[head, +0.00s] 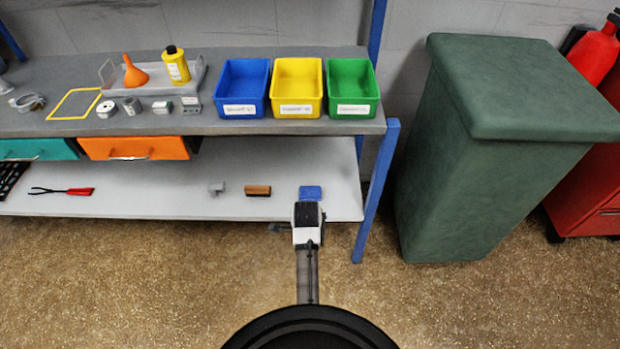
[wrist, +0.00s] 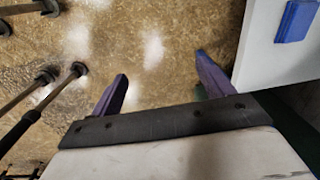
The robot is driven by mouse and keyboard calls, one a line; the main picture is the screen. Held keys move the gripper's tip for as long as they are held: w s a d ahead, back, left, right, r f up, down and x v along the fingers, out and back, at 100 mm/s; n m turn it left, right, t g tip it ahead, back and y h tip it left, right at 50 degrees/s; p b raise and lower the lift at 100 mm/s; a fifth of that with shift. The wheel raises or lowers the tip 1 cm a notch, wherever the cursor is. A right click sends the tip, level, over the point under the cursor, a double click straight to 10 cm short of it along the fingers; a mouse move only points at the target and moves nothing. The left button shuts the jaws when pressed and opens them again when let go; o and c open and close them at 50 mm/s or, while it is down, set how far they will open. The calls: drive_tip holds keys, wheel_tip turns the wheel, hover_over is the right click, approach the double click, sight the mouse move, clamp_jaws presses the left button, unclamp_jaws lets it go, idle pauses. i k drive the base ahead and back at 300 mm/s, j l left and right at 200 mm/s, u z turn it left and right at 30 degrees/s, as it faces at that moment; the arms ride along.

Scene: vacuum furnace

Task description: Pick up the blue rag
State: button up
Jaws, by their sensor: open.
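The blue rag (head: 311,193) lies flat on the lower white shelf near its right front end. It also shows in the wrist view (wrist: 296,20), at the top right on the white shelf. My gripper (wrist: 160,88) is open and empty, its two fingers apart over the speckled floor. In the head view my arm end stands just in front of the shelf edge, below the rag, and the fingers cannot be made out there. In the wrist view the rag is beyond and to the right of the right finger, apart from it.
The lower shelf (head: 140,203) also bears a brown brush (head: 257,190), a small grey part (head: 216,187) and red-handled tongs (head: 70,191). The bench top (head: 230,127) overhangs it. A blue leg (head: 376,195) stands right of the rag, then a green bin (head: 480,150).

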sight(305, 192)
drive_tip(key=i, duration=1.1)
